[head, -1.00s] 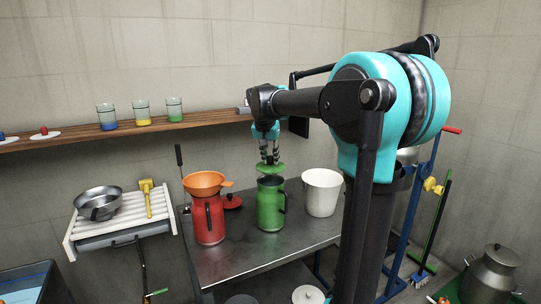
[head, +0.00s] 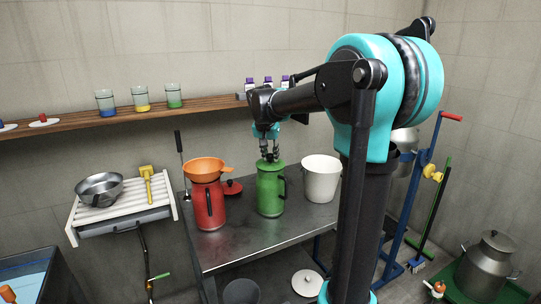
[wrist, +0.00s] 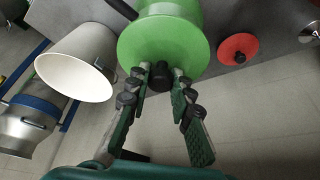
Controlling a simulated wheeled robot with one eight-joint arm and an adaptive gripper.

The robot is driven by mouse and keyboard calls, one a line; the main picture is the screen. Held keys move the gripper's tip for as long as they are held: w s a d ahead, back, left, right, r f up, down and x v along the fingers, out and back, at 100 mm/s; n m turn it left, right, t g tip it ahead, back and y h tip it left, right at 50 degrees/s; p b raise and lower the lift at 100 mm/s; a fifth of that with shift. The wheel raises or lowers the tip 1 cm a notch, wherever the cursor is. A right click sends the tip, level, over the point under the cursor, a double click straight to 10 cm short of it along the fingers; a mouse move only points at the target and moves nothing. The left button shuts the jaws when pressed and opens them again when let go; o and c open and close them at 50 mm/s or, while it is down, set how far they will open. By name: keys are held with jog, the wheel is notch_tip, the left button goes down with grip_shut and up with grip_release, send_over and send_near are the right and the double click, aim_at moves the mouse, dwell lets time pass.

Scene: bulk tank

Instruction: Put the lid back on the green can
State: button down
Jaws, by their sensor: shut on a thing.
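The green can (head: 270,195) stands upright on the metal table, its dark handle to the right. The green lid (head: 271,166) is at the can's mouth, with no clear gap seen between them; I cannot tell if it is fully seated. My gripper (head: 269,156) is above the can, pointing down, shut on the lid's knob. In the wrist view the lid (wrist: 165,42) is a broad green disc hiding the can's mouth. Its black knob (wrist: 159,78) is between the fingertips of my gripper (wrist: 159,72).
A red can (head: 208,206) with an orange funnel (head: 205,170) stands left of the green can. A red lid (head: 232,187) lies between them, farther back. A white bucket (head: 321,180) stands close on the right. The table's front (head: 245,250) is clear.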

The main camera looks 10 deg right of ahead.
jog(key=c, duration=1.3)
grip_release()
jog(key=v, duration=1.2)
jog(key=shift+f, duration=0.1)
jog(key=s+d+f+n, duration=0.1)
jog(key=s+d+f, duration=0.1)
jog(key=s+f, duration=0.6)
jog(key=s+d+f+n+y, duration=0.1)
jog(key=s+d+f+n, duration=0.1)
jog(key=s+f, duration=0.7)
jog(key=s+d+f+n+y, duration=0.1)
jog(key=s+d+f+n, duration=0.1)
jog(key=s+f, duration=0.7)
jog(key=shift+s+f, duration=0.2)
jog(key=shift+f, duration=3.15)
